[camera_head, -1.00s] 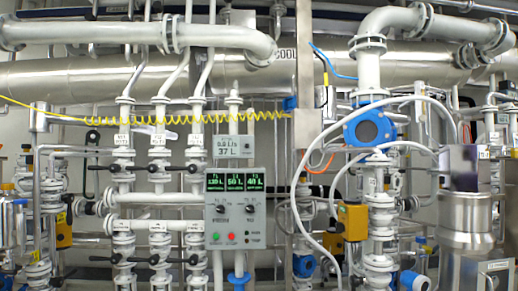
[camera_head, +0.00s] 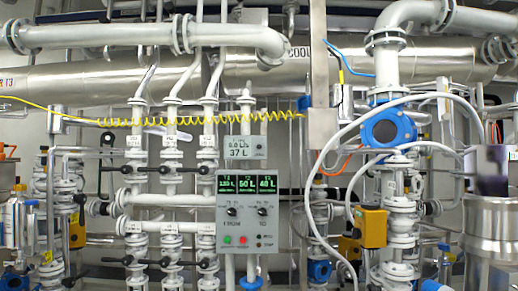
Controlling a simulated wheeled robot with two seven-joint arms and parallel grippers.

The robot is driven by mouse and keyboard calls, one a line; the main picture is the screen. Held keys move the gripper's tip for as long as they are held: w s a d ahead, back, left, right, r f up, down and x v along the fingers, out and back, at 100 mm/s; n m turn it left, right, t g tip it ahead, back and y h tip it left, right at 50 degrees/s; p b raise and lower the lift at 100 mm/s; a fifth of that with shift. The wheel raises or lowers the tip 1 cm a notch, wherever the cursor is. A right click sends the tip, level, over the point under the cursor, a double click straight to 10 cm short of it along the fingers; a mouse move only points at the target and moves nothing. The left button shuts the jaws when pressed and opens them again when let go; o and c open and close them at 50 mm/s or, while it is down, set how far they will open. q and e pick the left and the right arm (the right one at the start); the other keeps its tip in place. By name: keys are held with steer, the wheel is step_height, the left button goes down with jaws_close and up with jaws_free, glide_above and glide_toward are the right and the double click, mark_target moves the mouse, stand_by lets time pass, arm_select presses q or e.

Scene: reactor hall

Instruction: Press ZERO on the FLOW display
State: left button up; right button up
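Neither of my grippers shows in this view.
A coiled yellow hose (camera_head: 190,120) runs across in front of the pipes, above the display. White pipes and valves (camera_head: 170,200) fill the left. A blue-flanged pipe (camera_head: 388,128), white hoses and a steel vessel (camera_head: 492,225) stand right.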

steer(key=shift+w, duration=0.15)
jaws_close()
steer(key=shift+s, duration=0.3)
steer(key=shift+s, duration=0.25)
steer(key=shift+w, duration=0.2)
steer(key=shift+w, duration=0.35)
